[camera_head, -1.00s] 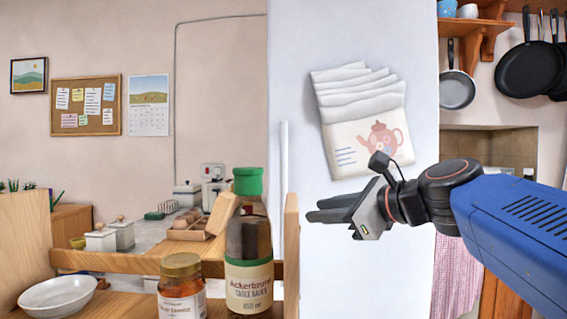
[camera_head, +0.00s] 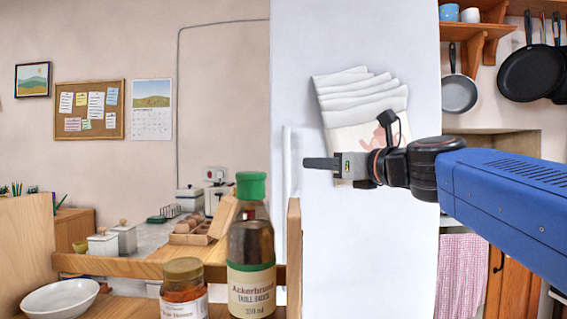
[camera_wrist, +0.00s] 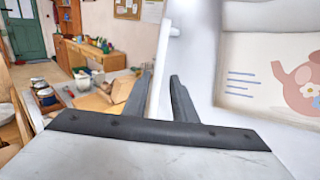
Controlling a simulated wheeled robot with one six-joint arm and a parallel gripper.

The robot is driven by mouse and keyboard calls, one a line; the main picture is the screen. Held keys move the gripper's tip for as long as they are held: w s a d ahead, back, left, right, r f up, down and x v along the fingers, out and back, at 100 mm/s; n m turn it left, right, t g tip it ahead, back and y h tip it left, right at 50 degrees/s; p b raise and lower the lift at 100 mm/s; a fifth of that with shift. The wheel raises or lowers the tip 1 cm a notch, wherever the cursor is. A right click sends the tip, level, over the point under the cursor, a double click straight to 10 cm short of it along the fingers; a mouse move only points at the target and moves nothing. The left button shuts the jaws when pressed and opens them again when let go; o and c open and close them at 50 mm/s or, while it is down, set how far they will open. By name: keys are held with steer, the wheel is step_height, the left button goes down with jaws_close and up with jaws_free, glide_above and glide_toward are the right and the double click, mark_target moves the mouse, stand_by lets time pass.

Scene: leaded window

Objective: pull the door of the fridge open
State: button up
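The fridge is a tall white block with a smooth door (camera_head: 360,40), which also fills the right of the wrist view (camera_wrist: 202,45). A slim white upright handle (camera_head: 288,160) stands out at the door's left edge; in the wrist view the handle (camera_wrist: 163,52) lines up between my fingertips. My gripper (camera_head: 307,163) is level in front of the door, its tips just right of the handle in the head view. In the wrist view the two fingers of my gripper (camera_wrist: 161,76) are apart, with no contact visible. The door looks shut.
Pans (camera_head: 528,70) hang at right.

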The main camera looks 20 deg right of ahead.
mark_target(289, 162)
steer(key=x, duration=1.3)
jaws_close()
